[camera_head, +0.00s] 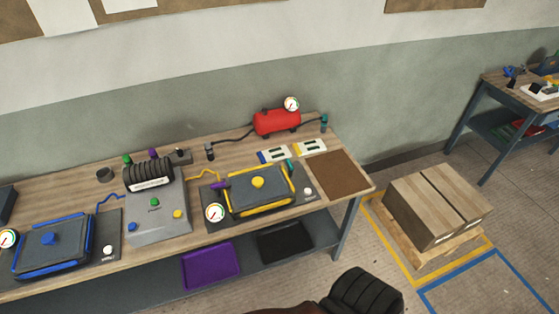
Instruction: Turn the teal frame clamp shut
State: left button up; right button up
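A small teal handle-like part (290,164) stands at the back right of a mould with a yellow frame (262,208) on the workbench. Another small teal part (324,122) stands upright at the bench's back right, by the hose of a red tank (277,121). The one on the yellow frame looks like the frame clamp; its size hides whether it is turned open or shut. A yellow knob (258,182) is on the mould's lid. Neither of my grippers is in view.
A blue-framed mould (52,245) and a grey control box (158,214) stand to the left on the bench. A brown mat (337,175) lies bare at the right end. Boxes (432,210) on a pallet stand on the floor to the right.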

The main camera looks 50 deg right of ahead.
aim_at(290, 167)
jog(key=z, duration=0.45)
jog(key=i, duration=0.85)
jog(key=z, duration=0.65)
